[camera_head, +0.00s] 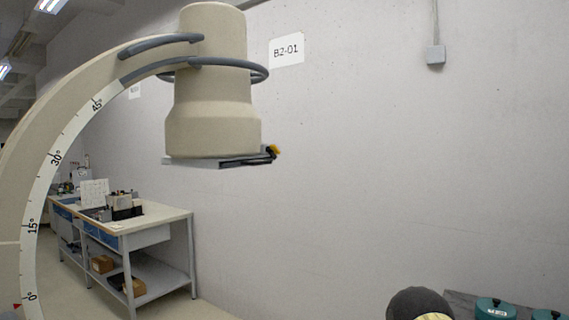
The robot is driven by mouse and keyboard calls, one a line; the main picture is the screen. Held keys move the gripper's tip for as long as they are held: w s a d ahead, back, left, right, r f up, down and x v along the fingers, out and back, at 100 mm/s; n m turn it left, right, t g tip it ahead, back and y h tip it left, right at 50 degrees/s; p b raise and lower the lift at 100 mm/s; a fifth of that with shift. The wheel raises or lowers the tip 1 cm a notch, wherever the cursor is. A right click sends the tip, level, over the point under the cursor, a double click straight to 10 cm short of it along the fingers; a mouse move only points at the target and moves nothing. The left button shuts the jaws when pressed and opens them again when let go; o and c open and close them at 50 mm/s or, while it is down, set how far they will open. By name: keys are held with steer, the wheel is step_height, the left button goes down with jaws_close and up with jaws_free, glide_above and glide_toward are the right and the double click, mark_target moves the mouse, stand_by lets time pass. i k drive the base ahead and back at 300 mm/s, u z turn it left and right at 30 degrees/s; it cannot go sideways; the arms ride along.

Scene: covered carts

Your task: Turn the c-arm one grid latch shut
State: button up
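The C-arm (25,165) curves up the left side, with a degree scale along its edge. Its beige cylindrical head (212,120) hangs in the upper middle, with grey handle rings around it. A flat grey grid plate (195,162) sits under the head. A small latch with a yellow tip and black body (272,152) sticks out at the plate's right end. It is too small to tell whether it is turned open or shut. My gripper is not in view.
A workbench (165,214) with blue drawers and boxes stands at the lower left. A wall box (436,55) is high on the right. The space right of the head looks clear.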

mark_target(273, 151)
steer(key=k, duration=0.8)
steer(key=z, duration=0.8)
steer(key=i, duration=2.05)
steer(key=u, duration=0.9)
